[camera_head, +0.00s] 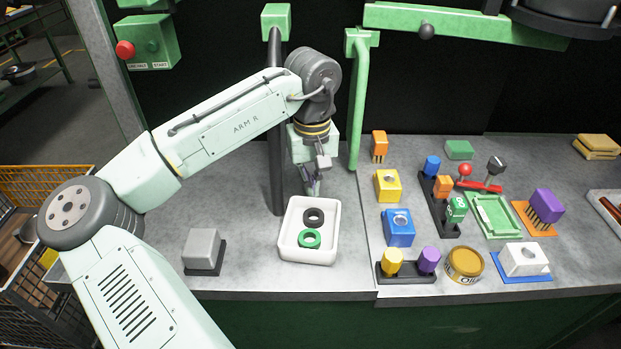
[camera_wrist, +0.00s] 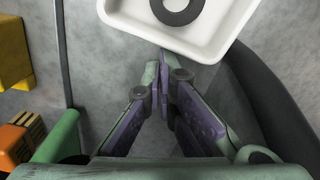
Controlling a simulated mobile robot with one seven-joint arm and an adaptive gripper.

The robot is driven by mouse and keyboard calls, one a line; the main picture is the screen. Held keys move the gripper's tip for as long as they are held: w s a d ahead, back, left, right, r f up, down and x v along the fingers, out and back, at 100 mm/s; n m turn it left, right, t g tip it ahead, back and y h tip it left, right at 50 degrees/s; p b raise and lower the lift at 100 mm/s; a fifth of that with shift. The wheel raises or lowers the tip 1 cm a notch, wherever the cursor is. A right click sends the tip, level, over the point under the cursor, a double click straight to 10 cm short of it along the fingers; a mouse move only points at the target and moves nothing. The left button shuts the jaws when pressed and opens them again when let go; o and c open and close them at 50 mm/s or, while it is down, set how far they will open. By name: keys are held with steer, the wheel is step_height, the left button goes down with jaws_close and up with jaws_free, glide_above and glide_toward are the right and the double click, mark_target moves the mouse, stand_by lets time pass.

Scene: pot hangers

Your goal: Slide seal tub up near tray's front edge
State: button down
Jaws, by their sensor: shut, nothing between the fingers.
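The seal tub is a square white open tub (camera_head: 308,256) on the grey bench, left of the bench seam. A black ring seal (camera_head: 313,217) and a green ring seal (camera_head: 309,238) lie in it. My gripper (camera_head: 313,190) points down just behind the tub's far rim, shut and empty. In the wrist view, the shut fingertips (camera_wrist: 164,72) are close to the tub's rim (camera_wrist: 205,52); contact cannot be told. A green tray (camera_head: 480,205) lies further right; whether it is the task's tray is unclear.
A grey block (camera_head: 201,247) stands left of the tub. Dark and green posts (camera_head: 361,110) rise behind it. Several coloured blocks, including a blue one (camera_head: 398,229), and a tin (camera_head: 464,264) crowd the right. Bare bench separates the tub from the front edge.

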mark_target(316, 198)
steer(key=shift+s+d+p, duration=0.25)
steer(key=shift+s+p, duration=0.15)
steer(key=shift+s, duration=0.6)
steer(key=shift+s+d+p, duration=0.25)
steer(key=shift+s+p, duration=0.15)
steer(key=shift+s, duration=0.6)
steer(key=shift+w, duration=0.15)
steer(key=shift+w+a+r, duration=0.1)
steer(key=shift+w, duration=0.2)
steer(key=w, duration=0.1)
steer(key=w+r, duration=0.1)
steer(key=w+a+p, duration=0.1)
steer(key=shift+w+r, duration=0.15)
steer(key=shift+w, duration=0.05)
step_height(316, 198, up, 8)
steer(key=shift+s+r+b, duration=0.2)
steer(key=shift+r+b, duration=0.05)
steer(key=shift+b, duration=0.1)
